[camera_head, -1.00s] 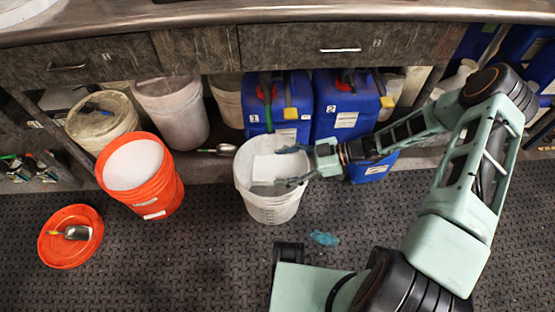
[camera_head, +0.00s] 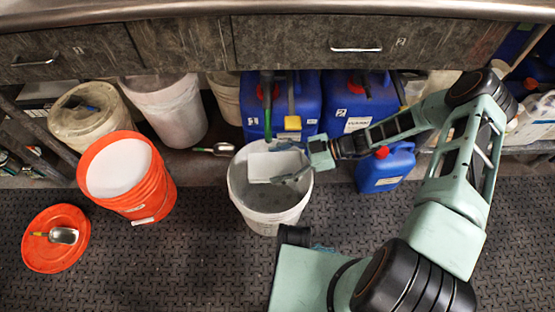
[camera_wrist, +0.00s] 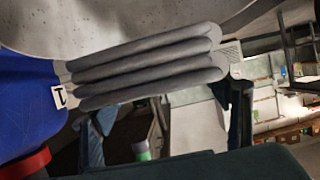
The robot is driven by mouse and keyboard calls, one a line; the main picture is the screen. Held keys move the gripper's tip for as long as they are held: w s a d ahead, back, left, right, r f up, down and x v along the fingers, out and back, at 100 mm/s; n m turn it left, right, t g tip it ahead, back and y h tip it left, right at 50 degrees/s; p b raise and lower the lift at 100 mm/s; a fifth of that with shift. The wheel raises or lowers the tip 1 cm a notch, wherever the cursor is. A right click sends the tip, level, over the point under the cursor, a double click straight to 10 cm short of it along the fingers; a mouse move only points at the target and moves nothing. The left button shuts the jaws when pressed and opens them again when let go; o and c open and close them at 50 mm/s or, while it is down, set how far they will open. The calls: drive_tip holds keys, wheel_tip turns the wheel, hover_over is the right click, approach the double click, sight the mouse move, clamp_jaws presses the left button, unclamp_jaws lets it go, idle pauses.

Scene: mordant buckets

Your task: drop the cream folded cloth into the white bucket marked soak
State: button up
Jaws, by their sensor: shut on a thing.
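The cream folded cloth (camera_head: 277,166) is a pale block in the head view, seen over the opening of the white bucket (camera_head: 268,219). How high it is relative to the rim is hard to tell. The bucket stands upright on the floor mat; I cannot read its marking. My gripper (camera_head: 295,164) reaches in from the right and is shut on the cloth's right side. In the wrist view the cloth (camera_wrist: 150,65) shows as stacked grey-looking folds between my fingers (camera_wrist: 168,125), with a pale curved surface behind it.
An orange bucket (camera_head: 150,193) with white contents stands to the left, near an orange lid (camera_head: 42,252) with a scoop. Blue canisters (camera_head: 300,105) stand behind under the counter, and a small blue jug (camera_head: 384,172) at right. Dark mat (camera_head: 170,270) is clear in front.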

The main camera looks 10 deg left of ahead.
wheel_tip(320, 180, down, 5)
drive_tip(key=shift+r+b, duration=0.1)
drive_tip(key=shift+b, duration=1.15)
drive_tip(key=o, duration=1.3)
drive_tip(key=shift+c, duration=0.2)
wheel_tip(320, 180, up, 5)
hover_over(310, 173)
